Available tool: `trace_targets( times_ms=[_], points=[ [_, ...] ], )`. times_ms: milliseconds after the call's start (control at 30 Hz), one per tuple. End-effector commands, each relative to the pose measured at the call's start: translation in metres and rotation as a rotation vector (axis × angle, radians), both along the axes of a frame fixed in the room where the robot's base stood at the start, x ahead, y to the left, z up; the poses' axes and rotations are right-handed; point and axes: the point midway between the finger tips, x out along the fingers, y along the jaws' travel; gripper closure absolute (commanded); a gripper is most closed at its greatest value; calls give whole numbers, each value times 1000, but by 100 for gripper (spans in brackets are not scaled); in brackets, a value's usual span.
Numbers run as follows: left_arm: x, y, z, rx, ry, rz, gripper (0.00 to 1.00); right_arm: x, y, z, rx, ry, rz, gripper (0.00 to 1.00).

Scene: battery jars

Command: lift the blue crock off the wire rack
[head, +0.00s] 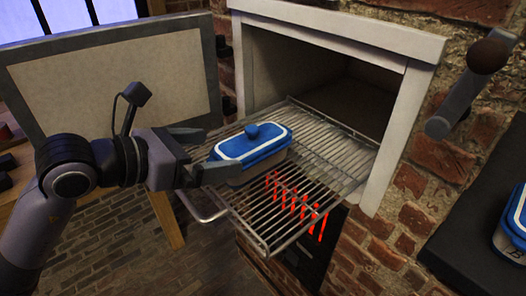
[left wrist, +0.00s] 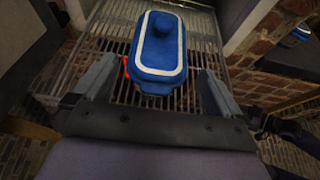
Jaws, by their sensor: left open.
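The blue crock (head: 252,148) is a small oblong dish with a blue lid, a white band and a knob on top. It sits upright on the wire rack (head: 334,150), near the rack's left side, in front of the open oven. In the left wrist view the crock (left wrist: 158,50) stands ahead of the jaws. My left gripper (head: 200,154) is open at the crock's near left end. In the left wrist view its fingers (left wrist: 158,84) lie to either side of the crock's near end; I cannot tell whether they touch it. My right gripper is not clearly seen.
The oven opening (head: 340,80) has a pale frame behind the rack. Red glowing bars (head: 295,203) show below the rack. A framed board (head: 115,90) stands at the left. Another blue container (head: 515,225) sits on a dark counter (head: 470,235) at the right.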

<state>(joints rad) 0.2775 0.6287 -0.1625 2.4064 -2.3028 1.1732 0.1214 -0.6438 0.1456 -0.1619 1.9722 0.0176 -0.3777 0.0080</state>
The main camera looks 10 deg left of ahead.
Motion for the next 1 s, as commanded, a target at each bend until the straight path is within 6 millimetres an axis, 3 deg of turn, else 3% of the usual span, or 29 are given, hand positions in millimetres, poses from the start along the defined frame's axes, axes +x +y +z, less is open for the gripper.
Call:
trace_targets(
  times_ms=[500, 833, 867, 1000],
  points=[
    [45, -34, -23, -4, 1, -1, 0, -5, 1, 4, -2, 8, 0, 57],
    [50, -38, -27, -1, 0, -2, 0, -5, 0, 4, -4, 7, -1, 57],
    [50, -38, -27, -1, -1, -1, 6, -5, 0, 4, -4, 7, -2, 57],
    [50, -38, -27, -2, 0, -1, 52, -4, 0, 5, -3, 6, -2, 57]
  ],
)
